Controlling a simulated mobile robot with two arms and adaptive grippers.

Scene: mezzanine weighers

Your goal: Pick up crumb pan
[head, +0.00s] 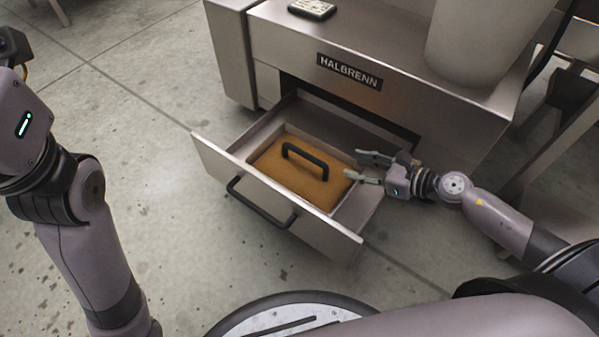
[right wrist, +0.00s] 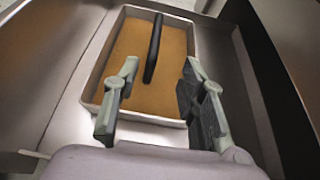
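The crumb pan (head: 335,198) is a shallow light-rimmed tray with a brown content and a black bar handle (head: 305,160) across it. It sits inside an open drawer (head: 222,165). It also shows in the right wrist view (right wrist: 122,60), with its handle (right wrist: 153,48) upright in the picture. My right gripper (head: 359,166) is open at the right side of the pan, its fingers apart and empty. In the right wrist view the gripper (right wrist: 158,80) points toward the handle, which lies beyond the fingertips. My left arm is at the left, and its fingers are out of view.
The drawer front has a black pull (head: 261,203). Above it stands a steel cabinet labelled HALBRENN (head: 349,71), with a pale cylinder (head: 480,40) and a small keypad (head: 312,9) on top. The concrete floor left of the drawer is clear.

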